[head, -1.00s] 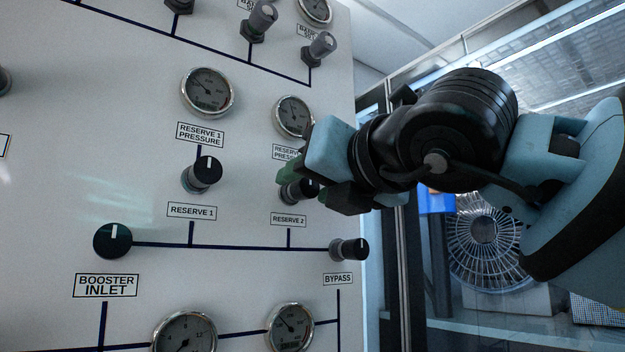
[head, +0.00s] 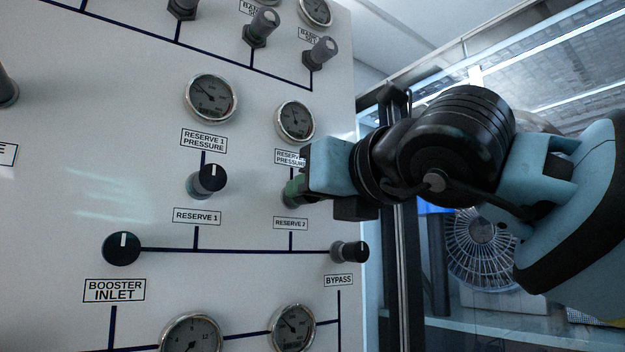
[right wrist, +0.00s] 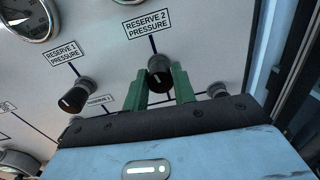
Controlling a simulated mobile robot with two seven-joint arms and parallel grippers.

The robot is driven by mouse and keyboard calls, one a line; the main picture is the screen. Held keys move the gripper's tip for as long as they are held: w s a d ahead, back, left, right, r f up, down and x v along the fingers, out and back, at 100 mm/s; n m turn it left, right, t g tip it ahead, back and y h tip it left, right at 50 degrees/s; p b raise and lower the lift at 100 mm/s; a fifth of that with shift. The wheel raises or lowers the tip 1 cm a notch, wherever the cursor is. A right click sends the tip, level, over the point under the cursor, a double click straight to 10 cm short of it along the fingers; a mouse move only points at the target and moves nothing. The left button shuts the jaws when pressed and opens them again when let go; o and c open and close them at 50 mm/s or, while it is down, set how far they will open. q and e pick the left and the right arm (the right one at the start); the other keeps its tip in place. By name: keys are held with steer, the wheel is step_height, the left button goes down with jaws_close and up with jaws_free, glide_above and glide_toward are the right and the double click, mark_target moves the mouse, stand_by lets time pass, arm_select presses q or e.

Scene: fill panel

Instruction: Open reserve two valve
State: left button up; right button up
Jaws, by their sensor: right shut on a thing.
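The reserve 2 valve is a black round knob (right wrist: 159,76) below the "RESERVE 2 PRESSURE" label in the right wrist view. My right gripper (right wrist: 160,88) has its two green fingers on either side of this knob and is shut on it. In the head view my right gripper (head: 292,190) reaches the panel from the right, above the "RESERVE 2" label (head: 290,223), and hides most of the knob. My left gripper is not in view.
The reserve 1 knob (head: 210,181) is to the left, its white mark pointing up. The bypass knob (head: 350,251) sits below right of the gripper. The booster inlet knob (head: 122,248) is lower left. A gauge (head: 295,121) is just above. A fan (head: 482,238) stands behind glass at right.

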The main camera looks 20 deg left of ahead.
steer(key=n, duration=0.1)
steer(key=n+p, duration=0.1)
steer(key=n, duration=0.1)
steer(key=shift+s+r, duration=0.2)
steer(key=shift+s, duration=0.05)
steer(key=n, duration=0.2)
steer(key=shift+w+f+n+p, duration=0.1)
steer(key=shift+f+n+p, duration=0.05)
steer(key=shift+n+p, duration=0.25)
steer(key=n, duration=0.2)
steer(key=shift+f+n, duration=0.1)
steer(key=shift+n, duration=0.3)
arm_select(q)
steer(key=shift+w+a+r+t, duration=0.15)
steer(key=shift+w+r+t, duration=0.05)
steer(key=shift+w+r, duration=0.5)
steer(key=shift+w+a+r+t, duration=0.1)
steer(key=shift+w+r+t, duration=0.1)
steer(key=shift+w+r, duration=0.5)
arm_select(e)
steer(key=shift+w+f+n+g+y, duration=0.1)
steer(key=shift+n+g+y, duration=0.25)
steer(key=shift+n, duration=5.1)
steer(key=shift+f+n+g+y, duration=0.1)
steer(key=shift+n+g+y, duration=0.25)
steer(key=shift+n, duration=5.1)
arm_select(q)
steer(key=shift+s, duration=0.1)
arm_select(e)
steer(key=shift+n, duration=0.3)
